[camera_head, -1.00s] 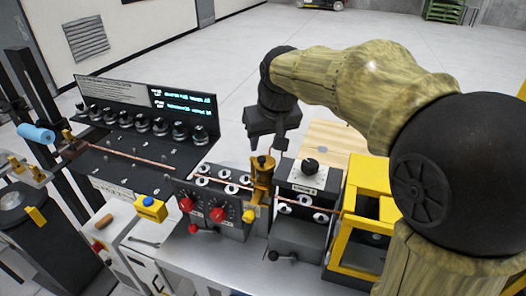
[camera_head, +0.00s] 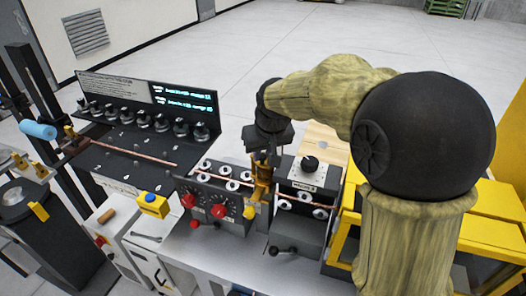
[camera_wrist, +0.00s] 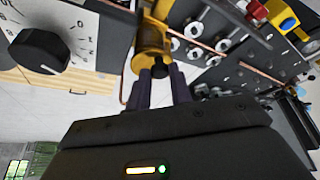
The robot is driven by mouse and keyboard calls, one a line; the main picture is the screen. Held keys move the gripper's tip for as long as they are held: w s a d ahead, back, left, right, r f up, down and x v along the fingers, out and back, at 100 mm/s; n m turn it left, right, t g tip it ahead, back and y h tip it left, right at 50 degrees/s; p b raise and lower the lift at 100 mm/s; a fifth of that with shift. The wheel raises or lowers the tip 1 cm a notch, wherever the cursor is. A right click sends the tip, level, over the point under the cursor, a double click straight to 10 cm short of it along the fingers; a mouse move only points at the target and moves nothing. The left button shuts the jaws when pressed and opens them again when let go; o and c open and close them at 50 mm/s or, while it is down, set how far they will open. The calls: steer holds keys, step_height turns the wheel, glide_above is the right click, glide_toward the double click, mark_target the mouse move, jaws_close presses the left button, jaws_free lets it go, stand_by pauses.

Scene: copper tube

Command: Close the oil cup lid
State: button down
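The oil cup (camera_head: 261,188) is a yellow, brass-like fitting standing between the red-knobbed block and the block with the black dial. In the wrist view the yellow cup (camera_wrist: 152,42) has a small dark round part (camera_wrist: 159,71) at its near end. My gripper (camera_head: 264,160) is right above and against the cup in the head view and hides its top. In the wrist view the fingers of my gripper (camera_wrist: 160,80) are apart, their tips on either side of the dark part. I cannot tell whether they touch it. The lid's angle is hidden.
A copper tube (camera_head: 291,202) runs through the rollers beside the cup. The block with red knobs (camera_head: 217,211) is close on the left, the black dial (camera_head: 310,164) close on the right. A yellow frame (camera_head: 492,232) stands at the right, behind my arm.

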steer(key=shift+w+d, duration=0.1)
steer(key=shift+w+d+n+y, duration=0.1)
steer(key=shift+n+y, duration=0.2)
steer(key=shift+n, duration=0.4)
steer(key=c, duration=1.3)
jaws_free()
steer(key=shift+o, duration=0.2)
steer(key=shift+r, duration=0.1)
steer(key=b+v, duration=0.3)
steer(key=v, duration=1.4)
steer(key=shift+r, duration=0.2)
